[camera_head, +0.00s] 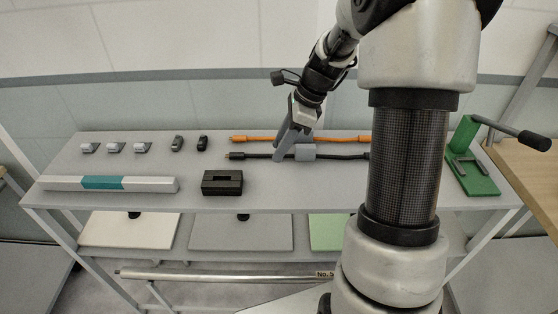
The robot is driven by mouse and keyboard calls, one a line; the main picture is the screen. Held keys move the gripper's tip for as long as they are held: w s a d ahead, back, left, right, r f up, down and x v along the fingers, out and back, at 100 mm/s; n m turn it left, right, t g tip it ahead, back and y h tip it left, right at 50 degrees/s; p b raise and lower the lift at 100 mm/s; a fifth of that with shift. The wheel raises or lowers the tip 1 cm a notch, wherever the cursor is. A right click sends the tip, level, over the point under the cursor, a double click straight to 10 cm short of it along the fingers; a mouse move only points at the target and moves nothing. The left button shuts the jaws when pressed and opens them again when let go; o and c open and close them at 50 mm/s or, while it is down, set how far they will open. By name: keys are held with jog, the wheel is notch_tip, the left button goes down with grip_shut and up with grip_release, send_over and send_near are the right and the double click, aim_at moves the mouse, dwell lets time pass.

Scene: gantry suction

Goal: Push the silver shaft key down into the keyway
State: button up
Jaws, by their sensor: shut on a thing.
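My gripper (284,152) reaches down to the shelf top at the cables, its grey fingers beside a small grey-blue block (306,152). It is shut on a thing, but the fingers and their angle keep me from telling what. I cannot pick out a silver shaft key for certain. A black block (222,187) with a slot in its top sits on the shelf, left of my gripper and nearer the front edge. The slot may be the keyway; it looks dark, and I cannot see into it.
An orange cable (255,139) and a black cable (255,156) lie along the shelf. A silver bar with a teal middle (150,184) lies left. Several small silver and dark parts sit behind it. A green crank fixture (475,178) stands right. My arm hides the right middle.

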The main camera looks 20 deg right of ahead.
jog(key=shift+f, duration=2.7)
jog(key=shift+f+b, duration=0.2)
jog(key=shift+b, duration=0.1)
jog(key=o, duration=0.9)
jog(key=shift+c, duration=0.2)
jog(key=shift+r, duration=0.1)
